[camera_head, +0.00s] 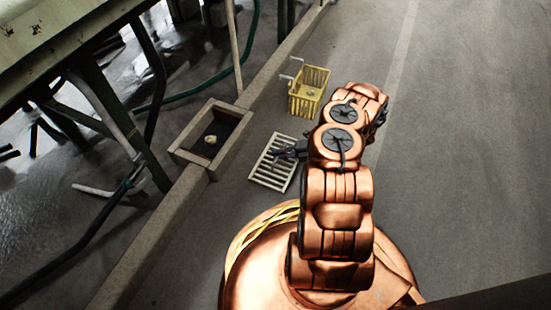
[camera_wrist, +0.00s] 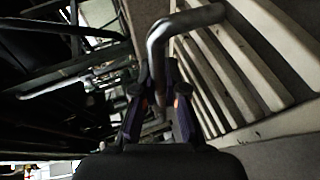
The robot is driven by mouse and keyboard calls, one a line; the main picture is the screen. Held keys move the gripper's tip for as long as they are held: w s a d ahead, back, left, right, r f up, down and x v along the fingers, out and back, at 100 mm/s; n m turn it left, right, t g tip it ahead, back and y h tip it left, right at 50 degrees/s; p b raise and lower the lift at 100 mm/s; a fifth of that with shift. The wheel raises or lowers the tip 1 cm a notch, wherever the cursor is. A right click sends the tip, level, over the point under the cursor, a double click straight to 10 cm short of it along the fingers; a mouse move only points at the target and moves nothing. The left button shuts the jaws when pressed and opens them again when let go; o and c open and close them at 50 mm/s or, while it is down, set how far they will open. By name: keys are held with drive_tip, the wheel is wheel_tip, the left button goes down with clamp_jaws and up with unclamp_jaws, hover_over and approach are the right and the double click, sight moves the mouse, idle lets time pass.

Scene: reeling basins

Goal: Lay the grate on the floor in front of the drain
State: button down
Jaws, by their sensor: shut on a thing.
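The grate (camera_head: 271,170) is a pale slatted panel in the head view, to the right of the drain. It looks close to the floor, but I cannot tell whether it touches it. The drain (camera_head: 191,152) is a square frame with a dark opening and a small pale yellow lump (camera_head: 211,139) inside. My gripper (camera_head: 288,152) is at the grate's upper right. In the wrist view my gripper (camera_wrist: 160,112) is shut on the grate's bent metal handle (camera_wrist: 185,22), and the grate's slats (camera_wrist: 235,62) fill the right side.
A yellow basket (camera_head: 308,98) stands on the floor beyond the grate. A low kerb (camera_head: 160,218) runs along the left, with a green hose (camera_head: 190,95), pipes and a table frame (camera_head: 110,110) behind it. The floor on the right (camera_head: 460,150) is clear.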

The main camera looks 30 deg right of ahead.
drive_tip(key=shift+w+d, duration=0.2)
drive_tip(key=shift+d, duration=0.1)
drive_tip(key=shift+w+d+f+b, duration=0.1)
drive_tip(key=shift+f+b, duration=0.4)
drive_tip(key=shift+f, duration=0.4)
drive_tip(key=shift+w+d+f+b, duration=0.1)
drive_tip(key=shift+f+b, duration=0.35)
drive_tip(key=shift+f, duration=0.45)
drive_tip(key=c, duration=1.2)
unclamp_jaws()
drive_tip(key=shift+f, duration=0.1)
